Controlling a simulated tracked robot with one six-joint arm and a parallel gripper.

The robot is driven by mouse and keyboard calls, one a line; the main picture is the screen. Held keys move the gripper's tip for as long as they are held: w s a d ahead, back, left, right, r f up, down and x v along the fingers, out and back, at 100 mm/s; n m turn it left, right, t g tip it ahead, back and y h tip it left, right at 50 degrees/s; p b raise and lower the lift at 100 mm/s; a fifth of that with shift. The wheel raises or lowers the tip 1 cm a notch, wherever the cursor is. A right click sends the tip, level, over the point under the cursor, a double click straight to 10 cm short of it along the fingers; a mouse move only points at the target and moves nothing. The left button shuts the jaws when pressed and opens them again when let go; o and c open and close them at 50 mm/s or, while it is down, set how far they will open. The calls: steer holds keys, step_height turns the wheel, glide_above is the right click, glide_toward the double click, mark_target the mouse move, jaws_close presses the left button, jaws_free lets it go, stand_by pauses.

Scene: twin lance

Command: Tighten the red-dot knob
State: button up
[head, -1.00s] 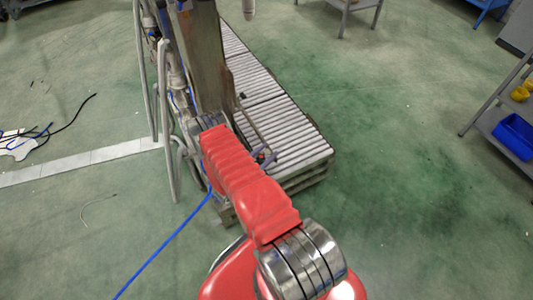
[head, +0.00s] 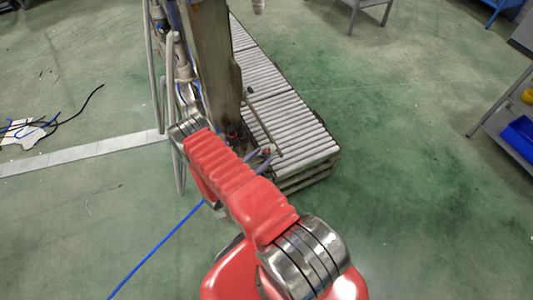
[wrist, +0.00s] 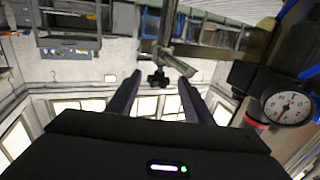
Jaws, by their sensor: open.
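My gripper (wrist: 159,78) is open in the wrist view, with its two dark fingers pointing away from the camera. A small black knob (wrist: 157,77) on a metal fitting shows between the fingertips, seemingly beyond them. I cannot make out a red dot on it, so I cannot tell whether it is the red-dot knob. Nothing is held. In the head view my red arm reaches toward the metal post and pipes (head: 180,65), and the knob cannot be made out there.
A round white gauge (wrist: 289,107) with a red needle sits right of the fingers, beside a dark block. A roller conveyor (head: 290,120) lies right of the post. A blue hose (head: 155,250) crosses the green floor. A shelf with a blue bin (head: 520,135) stands at right.

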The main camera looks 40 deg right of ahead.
steer(key=a, duration=0.6)
steer(key=shift+s+a, duration=0.15)
stand_by(0.4)
